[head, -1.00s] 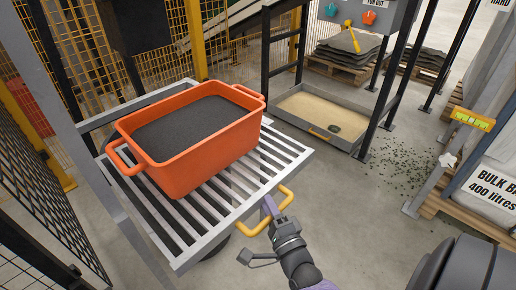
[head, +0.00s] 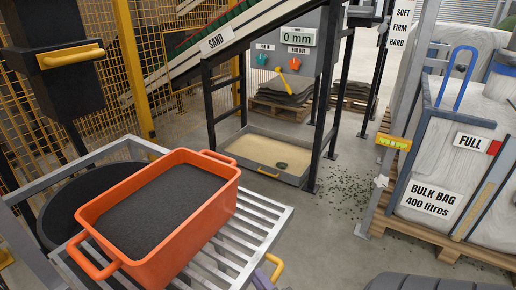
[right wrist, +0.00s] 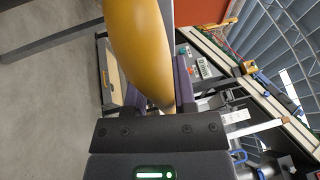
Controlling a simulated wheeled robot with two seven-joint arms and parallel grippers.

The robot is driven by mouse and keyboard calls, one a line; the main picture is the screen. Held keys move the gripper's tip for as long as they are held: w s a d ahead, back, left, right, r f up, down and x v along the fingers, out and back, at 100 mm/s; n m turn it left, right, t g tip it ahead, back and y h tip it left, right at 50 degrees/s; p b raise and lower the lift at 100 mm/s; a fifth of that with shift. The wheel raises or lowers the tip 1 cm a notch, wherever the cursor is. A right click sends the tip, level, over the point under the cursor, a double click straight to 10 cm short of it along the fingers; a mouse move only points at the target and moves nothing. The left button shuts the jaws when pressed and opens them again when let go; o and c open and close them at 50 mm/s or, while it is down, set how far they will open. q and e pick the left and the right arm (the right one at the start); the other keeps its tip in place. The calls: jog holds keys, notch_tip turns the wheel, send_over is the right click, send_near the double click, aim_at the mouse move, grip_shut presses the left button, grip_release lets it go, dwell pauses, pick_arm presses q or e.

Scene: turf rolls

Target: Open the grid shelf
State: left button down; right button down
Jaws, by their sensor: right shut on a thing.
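The grid shelf (head: 262,228) is a pale slatted metal shelf at the lower left of the head view. An orange tub (head: 190,222) filled with dark material stands on it. The shelf's yellow handle (head: 276,266) shows at the bottom edge of the head view and fills the upper middle of the right wrist view (right wrist: 138,45). My right gripper (right wrist: 158,92) is shut on this handle, with its purple fingers either side of it. In the head view only a bit of this gripper (head: 263,280) shows. My left gripper is not in view.
A black round opening (head: 62,212) shows beside the tub inside the grey frame (head: 85,163). A shallow sand tray (head: 240,146) lies on the floor under the black stand. A bulk bag (head: 425,205) stands on a pallet at right.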

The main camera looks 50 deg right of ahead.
jog(key=shift+w+d+r, duration=0.1)
jog(key=shift+r, duration=0.3)
jog(key=c, duration=0.6)
grip_release()
jog(key=shift+f, duration=0.1)
jog(key=p+v, duration=0.1)
jog(key=v, duration=0.9)
jog(key=shift+f, duration=0.1)
